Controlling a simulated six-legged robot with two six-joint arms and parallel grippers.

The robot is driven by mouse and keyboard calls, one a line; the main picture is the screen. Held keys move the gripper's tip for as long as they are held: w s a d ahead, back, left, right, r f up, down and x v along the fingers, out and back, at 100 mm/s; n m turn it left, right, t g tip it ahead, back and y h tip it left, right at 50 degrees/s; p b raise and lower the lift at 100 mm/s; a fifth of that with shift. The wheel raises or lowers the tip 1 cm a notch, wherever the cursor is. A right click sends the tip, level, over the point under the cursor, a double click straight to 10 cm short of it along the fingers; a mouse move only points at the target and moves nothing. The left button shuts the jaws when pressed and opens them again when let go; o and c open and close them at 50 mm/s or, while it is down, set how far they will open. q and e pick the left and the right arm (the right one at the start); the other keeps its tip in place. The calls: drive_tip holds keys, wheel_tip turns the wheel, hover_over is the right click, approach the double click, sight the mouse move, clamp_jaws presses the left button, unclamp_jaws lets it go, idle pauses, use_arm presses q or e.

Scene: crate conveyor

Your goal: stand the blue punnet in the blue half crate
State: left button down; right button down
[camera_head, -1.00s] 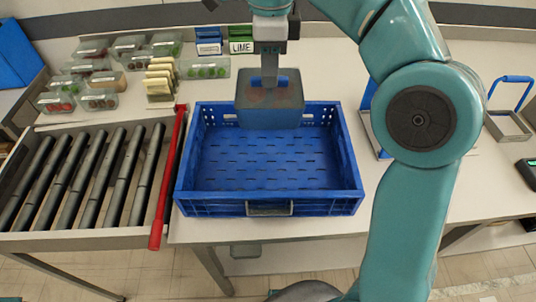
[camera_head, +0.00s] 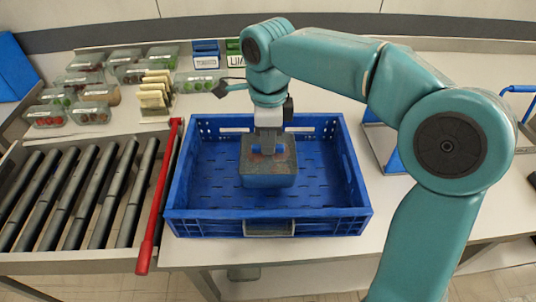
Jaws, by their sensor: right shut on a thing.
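The blue half crate (camera_head: 268,223) stands on the white table, open at the top and otherwise empty, with a slotted floor. The blue punnet (camera_head: 268,180) looks grey-blue and see-through, with some reddish contents. It is upright over the middle of the crate, within its walls. I cannot tell whether its base touches the crate floor. My right gripper (camera_head: 268,148) points down from above and is shut on the punnet's top. Its fingertips are partly hidden. My left gripper is not in view.
A roller conveyor (camera_head: 75,195) with a red bar (camera_head: 160,195) lies just left of the crate. Several filled punnets (camera_head: 90,112) and a stack of pale cartons (camera_head: 155,95) stand behind it. Labelled blue and green boxes (camera_head: 206,55) stand at the back.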

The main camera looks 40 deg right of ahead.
wheel_tip(320, 180, down, 4)
drive_tip(key=shift+f, duration=0.2)
drive_tip(key=shift+b, duration=0.3)
drive_tip(key=shift+f, duration=0.2)
drive_tip(key=c, duration=1.1)
unclamp_jaws()
